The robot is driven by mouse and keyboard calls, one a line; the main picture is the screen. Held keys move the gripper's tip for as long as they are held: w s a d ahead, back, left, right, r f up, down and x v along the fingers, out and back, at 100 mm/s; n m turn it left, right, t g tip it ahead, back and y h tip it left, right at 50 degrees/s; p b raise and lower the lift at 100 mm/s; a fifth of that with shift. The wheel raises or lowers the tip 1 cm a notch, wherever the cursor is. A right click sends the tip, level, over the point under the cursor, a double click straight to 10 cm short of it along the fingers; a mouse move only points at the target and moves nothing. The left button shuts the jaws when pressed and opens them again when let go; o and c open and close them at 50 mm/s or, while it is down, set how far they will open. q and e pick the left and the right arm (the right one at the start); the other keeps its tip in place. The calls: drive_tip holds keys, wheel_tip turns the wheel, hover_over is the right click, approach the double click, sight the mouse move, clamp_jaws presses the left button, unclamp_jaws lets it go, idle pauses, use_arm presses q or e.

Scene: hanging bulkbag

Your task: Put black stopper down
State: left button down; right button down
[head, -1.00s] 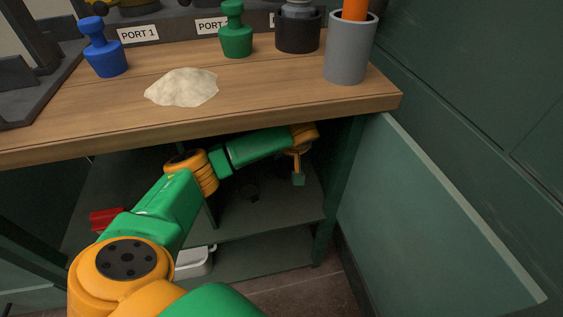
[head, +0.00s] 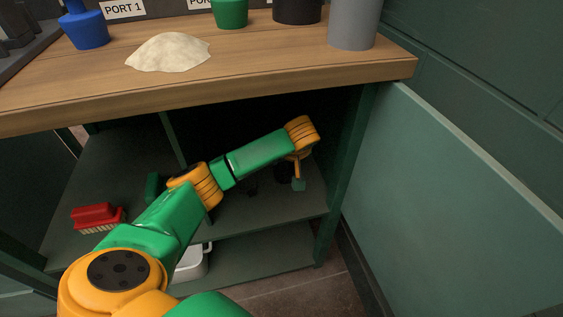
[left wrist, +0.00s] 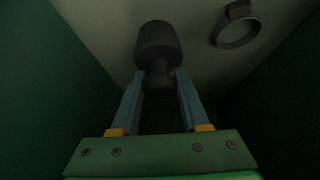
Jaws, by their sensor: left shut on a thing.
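The black stopper (left wrist: 157,42) shows in the left wrist view, with its wide body away from me and its narrower neck between my fingers. My left gripper (left wrist: 161,84) is shut on that neck. In the head view my left arm reaches under the bench top into the open cabinet, and the left gripper (head: 298,184) is low over the upper shelf (head: 235,218). A dark shape beside it is probably the stopper; whether it touches the shelf is hard to tell. My right gripper is not in view.
A dark ring (left wrist: 238,31) lies near the stopper in the left wrist view. A red brush (head: 97,217) is on the shelf's left. The cabinet door (head: 455,185) stands open at right. The bench top (head: 255,62) holds a powder heap (head: 168,52) and a grey cylinder (head: 353,25).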

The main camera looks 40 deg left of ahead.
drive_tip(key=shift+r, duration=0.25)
use_arm(q)
drive_tip(key=shift+f, duration=0.15)
drive_tip(key=shift+c, duration=2)
unclamp_jaws()
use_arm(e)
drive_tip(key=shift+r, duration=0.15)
